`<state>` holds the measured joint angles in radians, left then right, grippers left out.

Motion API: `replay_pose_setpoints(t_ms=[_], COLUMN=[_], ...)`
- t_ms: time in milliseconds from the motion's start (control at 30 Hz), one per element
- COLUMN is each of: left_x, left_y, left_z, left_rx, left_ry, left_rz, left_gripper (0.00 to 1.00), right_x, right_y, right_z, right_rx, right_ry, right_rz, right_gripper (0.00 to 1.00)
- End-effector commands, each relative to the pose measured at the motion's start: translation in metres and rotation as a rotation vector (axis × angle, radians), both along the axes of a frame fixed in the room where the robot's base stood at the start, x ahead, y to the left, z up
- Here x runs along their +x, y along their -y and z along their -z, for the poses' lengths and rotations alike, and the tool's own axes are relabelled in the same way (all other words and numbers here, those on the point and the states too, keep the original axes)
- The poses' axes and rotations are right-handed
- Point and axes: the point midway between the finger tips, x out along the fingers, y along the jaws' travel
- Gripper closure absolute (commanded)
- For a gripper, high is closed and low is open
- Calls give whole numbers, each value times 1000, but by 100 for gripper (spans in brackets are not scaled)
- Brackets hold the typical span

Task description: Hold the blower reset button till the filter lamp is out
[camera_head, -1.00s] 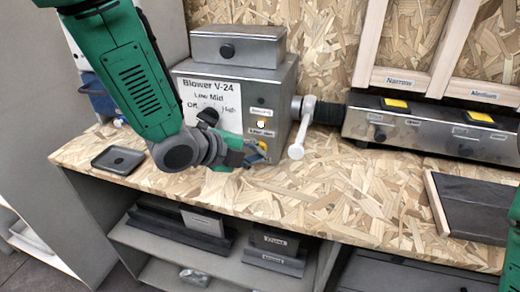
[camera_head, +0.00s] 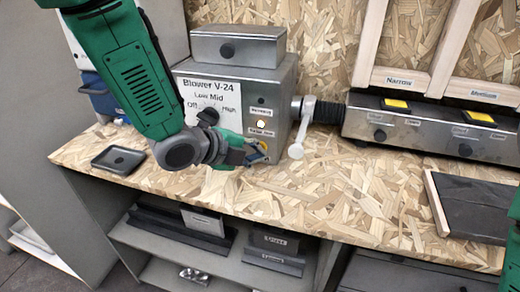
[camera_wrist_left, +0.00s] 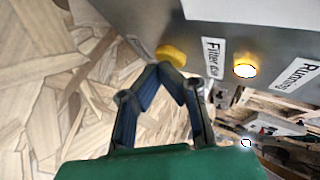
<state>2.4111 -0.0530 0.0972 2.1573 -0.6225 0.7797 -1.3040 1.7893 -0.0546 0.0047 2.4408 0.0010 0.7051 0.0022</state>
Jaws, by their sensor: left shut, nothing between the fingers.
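The blower box (camera_head: 275,85), grey metal with a "Blower V-24" plate, stands on the bench. On its front a lamp (camera_head: 261,123) glows pale yellow above the "Filter dirty" label (camera_head: 261,132). The glowing lamp also shows in the left wrist view (camera_wrist_left: 244,70). A yellow round button (camera_wrist_left: 172,54) sits below that label and has no readable label. My left gripper (camera_head: 257,154) is shut and empty. In the wrist view its fingertips (camera_wrist_left: 166,70) meet right at the yellow button; I cannot tell whether they press it. My right gripper is out of view.
A white-handled lever (camera_head: 297,148) sticks out just right of the blower box. A small black tray (camera_head: 118,160) lies to the left on the bench. A grey unit with yellow buttons (camera_head: 430,130) stands to the right. The front middle of the bench is clear.

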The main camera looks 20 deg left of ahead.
Motion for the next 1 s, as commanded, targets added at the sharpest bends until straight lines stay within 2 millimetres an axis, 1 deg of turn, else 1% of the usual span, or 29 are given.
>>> replay_pose_setpoints(t_ms=[267,633,1000], left_x=[0,-17,-20], left_y=[0,-1,-1], left_z=[-1,0,0], left_rx=[-1,1,0], left_ry=[2,2,0], left_rz=[-1,0,0], left_gripper=[100,100,100], right_x=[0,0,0], right_y=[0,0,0], right_z=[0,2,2], right_rx=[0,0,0], right_ry=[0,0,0], right_rz=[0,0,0], right_gripper=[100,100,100])
